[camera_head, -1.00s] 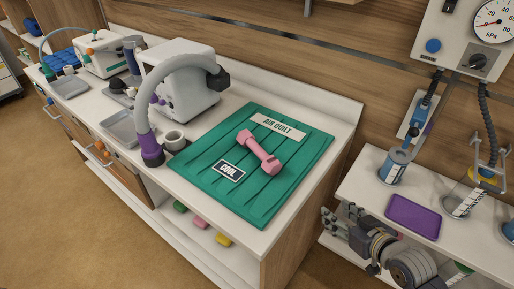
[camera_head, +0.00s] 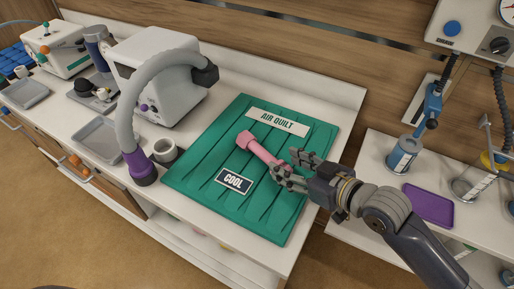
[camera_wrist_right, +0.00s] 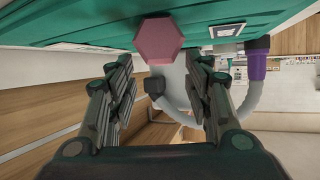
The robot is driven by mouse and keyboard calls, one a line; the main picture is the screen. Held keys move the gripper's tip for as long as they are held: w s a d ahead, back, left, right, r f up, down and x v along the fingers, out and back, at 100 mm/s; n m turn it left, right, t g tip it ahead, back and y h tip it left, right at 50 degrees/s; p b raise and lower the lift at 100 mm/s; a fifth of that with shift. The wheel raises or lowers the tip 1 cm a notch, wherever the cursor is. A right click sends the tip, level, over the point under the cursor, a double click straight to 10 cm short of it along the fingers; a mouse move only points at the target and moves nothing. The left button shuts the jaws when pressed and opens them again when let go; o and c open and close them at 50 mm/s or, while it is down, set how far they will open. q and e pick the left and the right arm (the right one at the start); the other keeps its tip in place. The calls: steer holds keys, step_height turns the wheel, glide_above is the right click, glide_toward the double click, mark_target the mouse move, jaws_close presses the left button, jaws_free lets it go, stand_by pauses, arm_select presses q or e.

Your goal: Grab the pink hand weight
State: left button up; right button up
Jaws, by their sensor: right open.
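The pink hand weight (camera_head: 262,150) lies on the green air quilt (camera_head: 210,150) on the counter, running from upper left to lower right. My right gripper (camera_head: 294,171) is at its near right end in the head view, with fingers apart. In the right wrist view the weight's hexagonal end (camera_wrist_right: 160,41) faces the camera, beyond and above the open fingers (camera_wrist_right: 161,85), centred between them. I cannot tell whether a finger touches it. My left gripper is in neither view.
Grey trays (camera_head: 97,140) lie further left. A lower shelf at right holds a purple tray (camera_head: 428,205) and blue-and-clear canisters (camera_head: 402,155).

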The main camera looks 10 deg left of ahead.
mark_target(270, 157)
steer(key=x, duration=0.2)
steer(key=shift+w+a+f, duration=0.1)
steer(key=shift+w+a, duration=0.15)
steer(key=shift+w+a+f, duration=0.1)
steer(key=shift+w+a, duration=0.1)
steer(key=p+x, duration=0.1)
steer(key=x, duration=0.3)
steer(key=shift+p, duration=0.3)
steer(key=shift+w+a+f, duration=0.3)
steer(key=shift+a, duration=0.1)
jaws_close()
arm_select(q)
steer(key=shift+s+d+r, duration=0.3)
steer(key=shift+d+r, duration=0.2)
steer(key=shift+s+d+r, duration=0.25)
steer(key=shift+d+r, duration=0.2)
arm_select(e)
steer(key=shift+r, duration=0.15)
